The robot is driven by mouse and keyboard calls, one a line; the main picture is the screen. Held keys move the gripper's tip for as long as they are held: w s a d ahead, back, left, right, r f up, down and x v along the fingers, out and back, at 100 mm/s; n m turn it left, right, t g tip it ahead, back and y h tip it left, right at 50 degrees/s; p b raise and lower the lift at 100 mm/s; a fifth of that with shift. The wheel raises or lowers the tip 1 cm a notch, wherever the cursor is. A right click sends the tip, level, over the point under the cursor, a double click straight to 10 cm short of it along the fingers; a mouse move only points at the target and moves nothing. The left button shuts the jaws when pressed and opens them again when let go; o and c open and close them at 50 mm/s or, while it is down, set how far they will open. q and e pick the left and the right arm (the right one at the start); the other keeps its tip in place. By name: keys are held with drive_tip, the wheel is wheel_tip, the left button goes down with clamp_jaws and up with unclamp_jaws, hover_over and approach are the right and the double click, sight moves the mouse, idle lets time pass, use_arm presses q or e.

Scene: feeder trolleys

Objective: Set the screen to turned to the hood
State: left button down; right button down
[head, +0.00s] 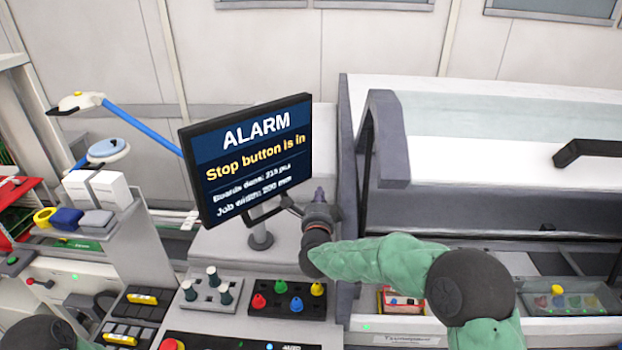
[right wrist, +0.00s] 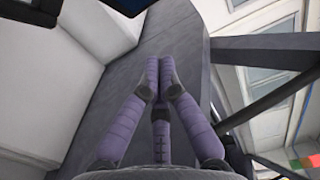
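The screen (head: 250,160) is a black-framed monitor on a short grey stand (head: 261,236). My right gripper (head: 319,193) is just right of the screen's lower right corner; contact cannot be told. In the right wrist view its purple fingers (right wrist: 159,75) are together, with nothing seen between them. My left gripper is out of view.
A panel with coloured knobs (head: 287,299) and a block of grey pegs (head: 212,290) lie below the screen. A red stop button (head: 172,345) is at the bottom edge. A blue-armed lamp (head: 142,128) stands at left. A black handle (head: 590,150) juts from the hood.

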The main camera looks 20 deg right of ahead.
sight(312, 169)
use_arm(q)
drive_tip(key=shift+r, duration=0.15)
use_arm(e)
drive_tip(key=shift+w+d, duration=0.15)
drive_tip(key=shift+w, duration=2.2)
drive_tip(key=shift+w+d, duration=0.15)
drive_tip(key=shift+w, duration=2.2)
